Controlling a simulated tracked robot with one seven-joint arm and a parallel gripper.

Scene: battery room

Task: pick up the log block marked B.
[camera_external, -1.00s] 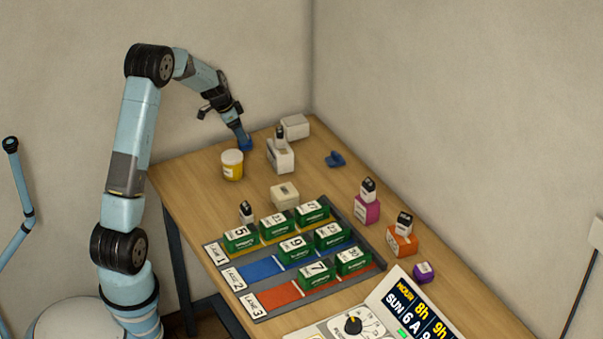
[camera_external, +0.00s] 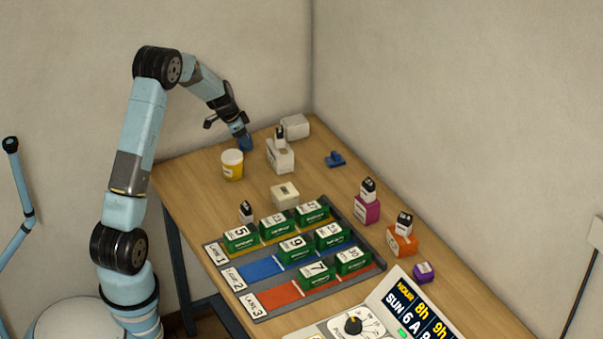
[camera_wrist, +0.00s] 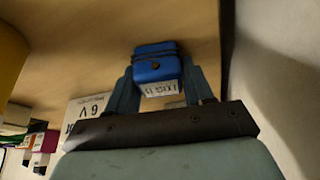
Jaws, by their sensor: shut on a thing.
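My gripper (camera_external: 243,138) is at the far left part of the wooden table, pointing down. In the wrist view my gripper (camera_wrist: 158,80) is shut on a small blue block (camera_wrist: 156,66), which sits between the two fingertips. The block has a dark line across its top and a white printed label on its near side; I cannot read a letter B on it. In the external view the blue block (camera_external: 246,146) shows only partly below the fingers. I cannot tell whether it touches the table.
A yellow jar (camera_external: 232,167) stands close in front of my gripper, and a white box (camera_external: 281,158) with a stamp stands to its right. Another blue piece (camera_external: 335,159) lies further right. A lane tray (camera_external: 262,268) with several green blocks fills the table's middle. Walls stand behind.

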